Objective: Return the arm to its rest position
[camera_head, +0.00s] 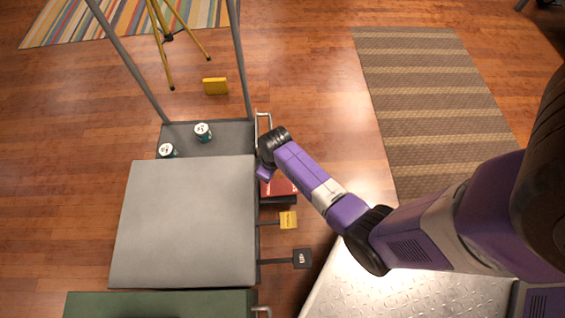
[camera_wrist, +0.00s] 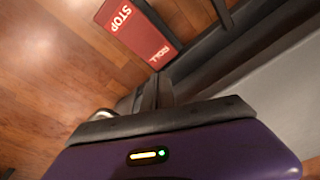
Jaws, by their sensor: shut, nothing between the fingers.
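My purple arm reaches from the lower right of the head view to the right edge of a grey cart. Its dark wrist and my gripper (camera_head: 264,174) are beside that edge, and the fingers cannot be made out there. In the wrist view my gripper (camera_wrist: 157,92) shows its dark fingers together with nothing between them. A red sign (camera_wrist: 138,30) marked STOP and ROLL lies just beyond the fingertips. In the head view the red sign (camera_head: 283,187) is partly hidden under my arm.
The grey cart top (camera_head: 185,220) is bare. Two cans, one (camera_head: 203,132) and another (camera_head: 167,150), stand in the cart's dark tray. A yellow tag (camera_head: 288,220) and a black tag (camera_head: 302,259) stick out at right. A striped brown mat (camera_head: 430,100) lies on open wooden floor.

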